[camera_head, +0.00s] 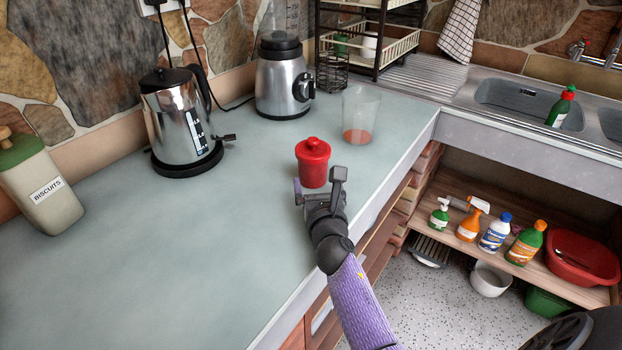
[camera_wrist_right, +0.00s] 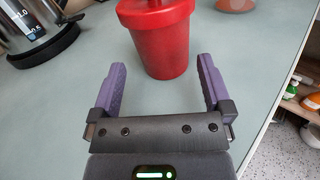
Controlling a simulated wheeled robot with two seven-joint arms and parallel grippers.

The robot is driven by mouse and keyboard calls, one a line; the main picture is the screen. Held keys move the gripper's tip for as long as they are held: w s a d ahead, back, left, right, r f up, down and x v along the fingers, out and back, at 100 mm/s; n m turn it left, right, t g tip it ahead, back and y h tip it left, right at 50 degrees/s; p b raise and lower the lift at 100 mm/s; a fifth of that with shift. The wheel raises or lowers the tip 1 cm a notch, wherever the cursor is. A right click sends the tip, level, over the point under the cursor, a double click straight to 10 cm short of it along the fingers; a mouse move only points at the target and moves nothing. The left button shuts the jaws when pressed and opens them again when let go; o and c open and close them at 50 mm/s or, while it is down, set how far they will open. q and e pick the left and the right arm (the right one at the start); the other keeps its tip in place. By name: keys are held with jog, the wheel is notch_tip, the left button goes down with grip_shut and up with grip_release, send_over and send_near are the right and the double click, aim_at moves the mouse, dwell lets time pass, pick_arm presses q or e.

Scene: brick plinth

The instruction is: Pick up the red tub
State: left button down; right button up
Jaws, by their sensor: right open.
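The red tub (camera_head: 312,165) with its knobbed lid stands upright on the pale grey-green counter. My right gripper (camera_head: 319,185) is just on the near side of the tub, low over the counter, open and empty. In the right wrist view the tub (camera_wrist_right: 162,42) is ahead of the open fingers (camera_wrist_right: 163,82), roughly centred between them, with its top cut off by the frame. The tub's base seems slightly beyond the fingertips. In the head view the gripper hides a little of the tub's lower part. My left gripper is not in view.
A clear glass (camera_head: 360,112) with orange-red liquid stands behind and right of the tub. A steel kettle (camera_head: 180,120), a blender (camera_head: 283,85) and a biscuits jar (camera_head: 42,190) stand left and behind. The counter (camera_head: 190,250) is clear at left; its edge runs right of the gripper.

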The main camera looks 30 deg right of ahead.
aim_at(315, 175)
jog(key=b+x, duration=0.2)
jog(key=x, duration=0.4)
jog(key=shift+w+d+f, duration=0.1)
jog(key=shift+w+d, duration=0.05)
jog(key=shift+w, duration=0.05)
jog(key=shift+w+d, duration=0.1)
jog(key=shift+w, duration=0.1)
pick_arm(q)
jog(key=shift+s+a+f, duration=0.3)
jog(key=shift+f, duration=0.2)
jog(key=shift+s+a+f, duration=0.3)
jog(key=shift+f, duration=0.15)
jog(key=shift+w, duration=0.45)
pick_arm(e)
jog(key=shift+r, duration=0.25)
jog(key=c, duration=1.1)
